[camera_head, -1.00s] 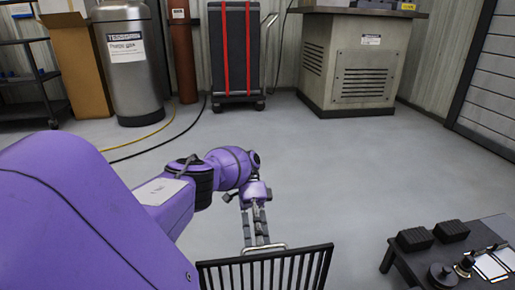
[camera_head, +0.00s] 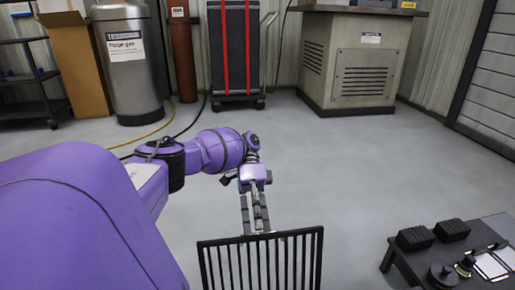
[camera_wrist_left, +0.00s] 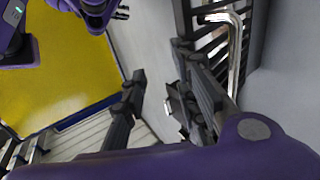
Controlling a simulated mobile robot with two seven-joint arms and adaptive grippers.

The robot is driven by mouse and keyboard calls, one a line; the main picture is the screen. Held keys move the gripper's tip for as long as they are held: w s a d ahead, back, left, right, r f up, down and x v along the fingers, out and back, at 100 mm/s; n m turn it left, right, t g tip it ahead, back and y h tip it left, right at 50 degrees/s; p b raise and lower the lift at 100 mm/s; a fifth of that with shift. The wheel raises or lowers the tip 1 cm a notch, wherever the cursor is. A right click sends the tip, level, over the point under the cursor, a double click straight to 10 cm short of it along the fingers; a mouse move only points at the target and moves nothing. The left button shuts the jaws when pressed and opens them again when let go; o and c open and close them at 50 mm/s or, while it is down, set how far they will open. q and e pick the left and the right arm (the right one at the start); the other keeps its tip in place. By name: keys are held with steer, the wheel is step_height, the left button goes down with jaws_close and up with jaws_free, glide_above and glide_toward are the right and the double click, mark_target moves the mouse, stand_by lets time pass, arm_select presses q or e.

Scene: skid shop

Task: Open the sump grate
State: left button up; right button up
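The sump grate (camera_head: 262,262) is a black barred panel standing steeply raised at the bottom centre of the head view. Part of it shows at the top right of the left wrist view (camera_wrist_left: 212,40), with its shiny metal handle (camera_wrist_left: 236,50). The handle is hidden in the head view. My left gripper (camera_head: 257,225) is at the grate's top edge, its fingertips partly behind the bars. In the wrist view its fingers (camera_wrist_left: 160,65) are apart with nothing between them. The handle lies outside them, beyond the right finger; contact with the grate is unclear. A purple arm part shows at the top; its gripper state is unclear.
A low dark table (camera_head: 400,262) with black blocks and small parts stands at the right. A metal cabinet (camera_head: 365,65), a hand truck (camera_head: 237,60) and a gas tank (camera_head: 127,80) line the back. The floor between (camera_head: 350,160) is clear.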

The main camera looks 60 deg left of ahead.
arm_select(q)
steer(key=shift+d+r, duration=0.1)
steer(key=shift+r, duration=1.4)
